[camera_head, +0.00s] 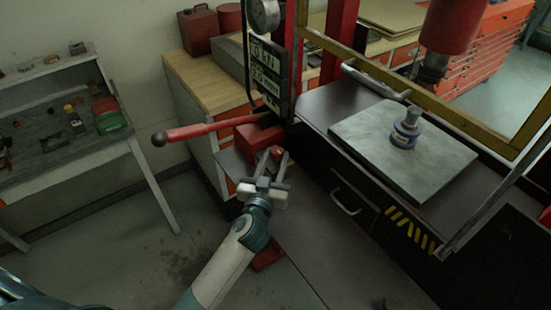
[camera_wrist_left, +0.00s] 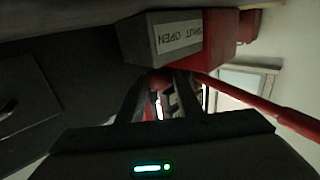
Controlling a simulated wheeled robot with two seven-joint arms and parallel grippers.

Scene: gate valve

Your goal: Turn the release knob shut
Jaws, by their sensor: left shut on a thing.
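The release knob (camera_head: 277,151) is a small red-brown knob on the front of the red pump block (camera_head: 255,139), below the gauge. My left gripper (camera_head: 275,160) reaches it from the front, with its fingers on either side of the knob and shut on it. In the left wrist view the knob (camera_wrist_left: 160,82) sits between the fingertips (camera_wrist_left: 160,92), partly hidden by them. A label reading SHUT OPEN (camera_wrist_left: 179,39) is on the block beside the knob. My right gripper is not in view.
A red pump lever (camera_head: 205,130) with a dark ball end sticks out left of the block. A pressure gauge (camera_head: 263,16) is above. A metal plate (camera_head: 375,150) on the press bed carries a small grey-blue valve part (camera_head: 406,130). A workbench (camera_head: 60,150) stands left.

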